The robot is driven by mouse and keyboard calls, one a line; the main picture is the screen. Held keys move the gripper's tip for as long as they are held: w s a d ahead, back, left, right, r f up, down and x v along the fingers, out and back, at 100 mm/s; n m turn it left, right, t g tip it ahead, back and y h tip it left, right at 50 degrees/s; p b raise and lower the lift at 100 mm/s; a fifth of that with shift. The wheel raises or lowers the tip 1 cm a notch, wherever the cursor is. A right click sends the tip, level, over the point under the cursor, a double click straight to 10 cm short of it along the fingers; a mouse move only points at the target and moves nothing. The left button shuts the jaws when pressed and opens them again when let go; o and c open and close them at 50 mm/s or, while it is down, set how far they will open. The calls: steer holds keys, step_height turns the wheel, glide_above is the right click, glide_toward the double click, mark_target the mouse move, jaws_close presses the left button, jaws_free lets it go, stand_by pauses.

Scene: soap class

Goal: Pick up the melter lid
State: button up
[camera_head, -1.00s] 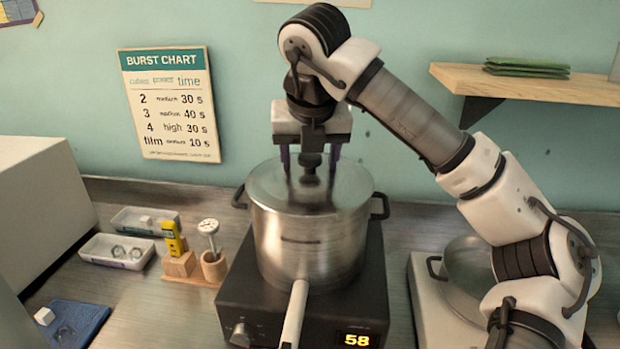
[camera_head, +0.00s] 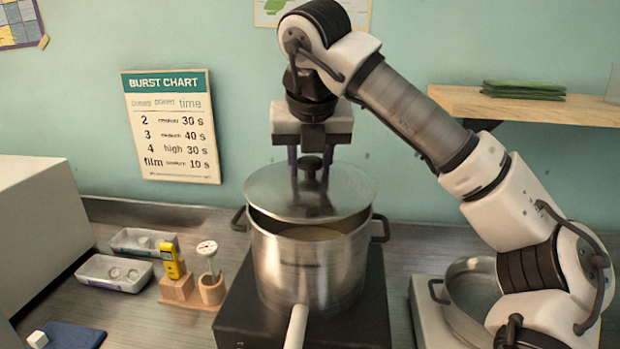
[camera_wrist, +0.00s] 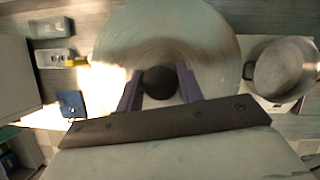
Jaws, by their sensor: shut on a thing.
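The melter lid (camera_head: 275,193) is a round metal disc with a dark knob (camera_head: 312,163). My gripper (camera_head: 310,168) is shut on the knob and holds the lid above the melter pot (camera_head: 300,268), with a gap at the front that shows a pale tan content (camera_head: 312,233) inside. In the wrist view the lid (camera_wrist: 205,40) spreads below my gripper (camera_wrist: 160,84), with the dark knob between the two purple fingers. The pot is metal with two dark side handles and a pale front handle, and it stands on a dark base (camera_head: 238,318).
A second metal pot (camera_head: 478,270) stands at the right, near my arm. At the left are two white trays (camera_head: 113,272), a wooden holder with a yellow device (camera_head: 172,262) and a dial thermometer (camera_head: 207,250). A shelf (camera_head: 560,112) juts from the wall at the upper right.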

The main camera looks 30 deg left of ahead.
mark_target(310, 158)
step_height(310, 158, up, 17)
steer(key=p, duration=0.4)
steer(key=shift+f, duration=0.1)
